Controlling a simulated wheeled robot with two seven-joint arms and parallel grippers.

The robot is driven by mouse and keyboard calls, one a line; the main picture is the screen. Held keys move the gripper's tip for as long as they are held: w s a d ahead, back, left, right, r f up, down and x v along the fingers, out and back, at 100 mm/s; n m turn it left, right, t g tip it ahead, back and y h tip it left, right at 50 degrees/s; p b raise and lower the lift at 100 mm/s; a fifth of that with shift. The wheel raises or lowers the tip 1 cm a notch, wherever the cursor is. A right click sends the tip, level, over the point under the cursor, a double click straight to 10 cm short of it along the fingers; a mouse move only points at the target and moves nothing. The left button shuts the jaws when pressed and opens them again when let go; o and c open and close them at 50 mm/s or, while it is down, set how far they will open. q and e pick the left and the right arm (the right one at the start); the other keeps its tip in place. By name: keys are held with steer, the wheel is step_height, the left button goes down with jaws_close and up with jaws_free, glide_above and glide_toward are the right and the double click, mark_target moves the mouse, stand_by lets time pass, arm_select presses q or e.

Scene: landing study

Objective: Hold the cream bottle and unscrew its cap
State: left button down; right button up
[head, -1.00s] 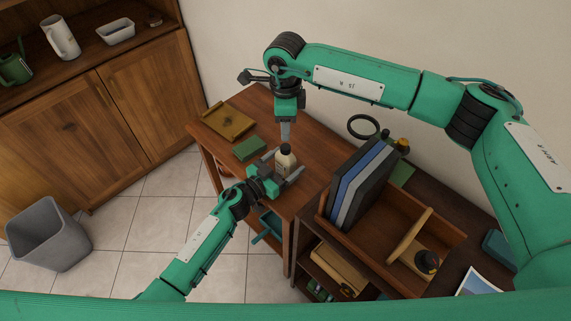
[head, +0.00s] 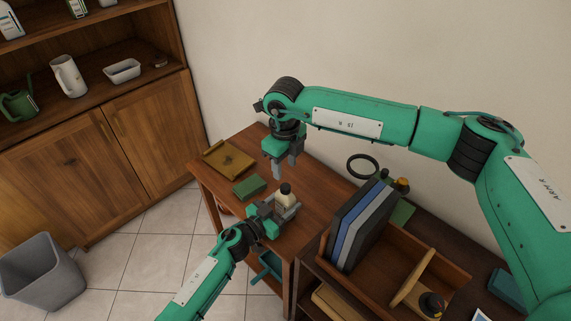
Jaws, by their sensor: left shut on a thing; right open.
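The cream bottle (head: 286,201) stands upright near the front of the wooden table in the head view, with its dark cap (head: 285,188) on top. My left gripper (head: 284,209) comes from the lower left and is shut on the bottle's body, hiding its lower part. I cannot tell whether the bottle's base touches the table. My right gripper (head: 284,171) points down above and slightly behind the cap. It is open and empty, its fingers apart from the cap.
On the wooden table (head: 318,186), a green block (head: 250,186) and a yellowish-brown tray (head: 229,159) lie left of the bottle. A wooden organiser (head: 437,260) with upright folders (head: 362,222) stands to the right. A black ring (head: 362,167) is near the wall.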

mark_target(286, 186)
steer(key=m, duration=1.4)
steer(key=shift+d, duration=0.1)
steer(key=shift+m, duration=0.4)
step_height(286, 186, down, 8)
steer(key=shift+f, duration=0.1)
jaws_close()
